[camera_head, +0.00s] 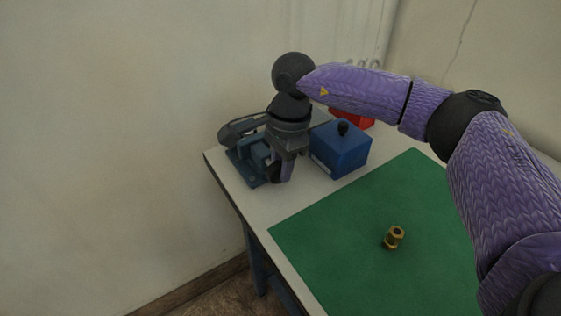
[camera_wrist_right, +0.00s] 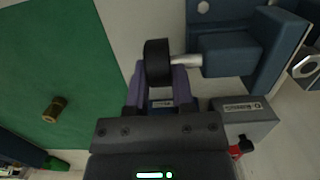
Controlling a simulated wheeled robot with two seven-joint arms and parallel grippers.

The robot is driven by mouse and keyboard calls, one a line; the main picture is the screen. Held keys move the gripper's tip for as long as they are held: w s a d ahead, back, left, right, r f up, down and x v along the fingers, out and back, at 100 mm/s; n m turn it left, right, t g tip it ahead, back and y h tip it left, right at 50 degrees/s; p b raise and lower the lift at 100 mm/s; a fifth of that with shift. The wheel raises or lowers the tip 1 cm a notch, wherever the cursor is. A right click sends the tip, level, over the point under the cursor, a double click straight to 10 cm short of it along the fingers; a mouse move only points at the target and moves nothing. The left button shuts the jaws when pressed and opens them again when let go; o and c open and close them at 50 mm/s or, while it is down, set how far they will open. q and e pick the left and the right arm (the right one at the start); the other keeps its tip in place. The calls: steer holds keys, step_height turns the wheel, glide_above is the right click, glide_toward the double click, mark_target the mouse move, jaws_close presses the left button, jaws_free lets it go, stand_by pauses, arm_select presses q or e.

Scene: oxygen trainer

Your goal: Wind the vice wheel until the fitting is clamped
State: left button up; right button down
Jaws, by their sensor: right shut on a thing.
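The blue-grey vice (camera_head: 247,168) stands at the far left corner of the table; part of it also shows at the top right in the right wrist view (camera_wrist_right: 228,52). Its black wheel (camera_wrist_right: 158,62) sits on a silver shaft. My right gripper (camera_wrist_right: 158,84) points down and is shut on the wheel, with one purple finger at each side. In the head view the right gripper (camera_head: 283,174) hides much of the wheel. A grey hex part with a hole (camera_wrist_right: 305,67) shows at the vice's far end. My left gripper is out of view.
A blue box (camera_head: 342,152) with a black knob stands close right of the vice and my gripper. A red thing (camera_head: 356,120) is behind it. The green mat (camera_head: 345,230) is clear around the brass fitting. A wall runs behind the table.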

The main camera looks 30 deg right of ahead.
steer(key=shift+d+y, duration=0.1)
steer(key=shift+y, duration=0.5)
steer(key=c, duration=0.8)
jaws_free()
steer(key=shift+s, duration=0.1)
steer(key=shift+o, duration=0.2)
steer(key=p+v, duration=0.3)
steer(key=v, duration=0.6)
steer(key=shift+r, duration=0.4)
steer(key=shift+d, duration=0.1)
